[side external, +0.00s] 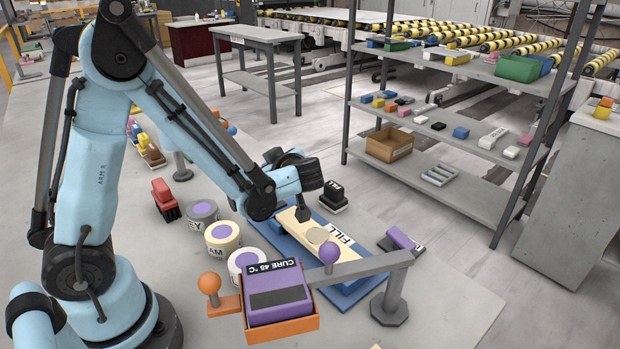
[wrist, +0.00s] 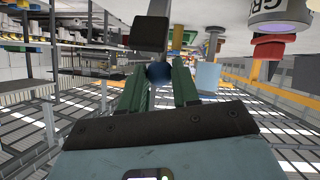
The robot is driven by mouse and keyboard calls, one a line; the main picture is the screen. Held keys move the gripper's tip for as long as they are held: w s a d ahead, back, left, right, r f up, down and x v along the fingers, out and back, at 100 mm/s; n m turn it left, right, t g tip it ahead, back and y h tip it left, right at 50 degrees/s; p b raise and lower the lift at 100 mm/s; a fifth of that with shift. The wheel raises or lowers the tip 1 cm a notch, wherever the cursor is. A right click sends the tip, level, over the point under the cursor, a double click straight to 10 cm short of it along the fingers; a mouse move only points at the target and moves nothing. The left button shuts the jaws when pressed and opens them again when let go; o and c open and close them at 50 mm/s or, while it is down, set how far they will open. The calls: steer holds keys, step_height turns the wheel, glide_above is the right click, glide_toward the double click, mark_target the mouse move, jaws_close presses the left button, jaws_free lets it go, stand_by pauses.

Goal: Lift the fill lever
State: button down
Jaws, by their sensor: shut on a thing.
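In the wrist view my gripper (wrist: 160,80) has its two green fingers closed on a dark blue ball (wrist: 159,73), which appears to be the fill lever's knob. In the side view my gripper (side external: 309,172) is over the far end of a cream block marked FILL (side external: 340,236). The fingers and the ball are hidden there behind the black hand. A short grey post (side external: 303,212) stands just below the hand. The lever's arm cannot be made out clearly. The cream block lies on a blue base (side external: 266,232).
Closer to the side camera are a purple CURE box (side external: 278,300) in an orange tray, an orange ball (side external: 209,283) and a purple ball (side external: 330,251) by a grey arm on a post (side external: 391,295). Several pots (side external: 222,235) stand left of the block. Shelves (side external: 440,140) rise behind.

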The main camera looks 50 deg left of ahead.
steer(key=shift+d+f+y, duration=0.15)
steer(key=shift+d+y, duration=0.7)
steer(key=shift+y, duration=0.45)
steer(key=shift+d, duration=0.1)
steer(key=c, duration=0.8)
jaws_free()
steer(key=shift+d, duration=0.1)
steer(key=shift+d, duration=0.25)
steer(key=shift+m+t, duration=0.3)
steer(key=v, duration=0.4)
steer(key=shift+d, duration=0.35)
steer(key=shift+a+r, duration=0.2)
steer(key=shift+r, duration=3.35)
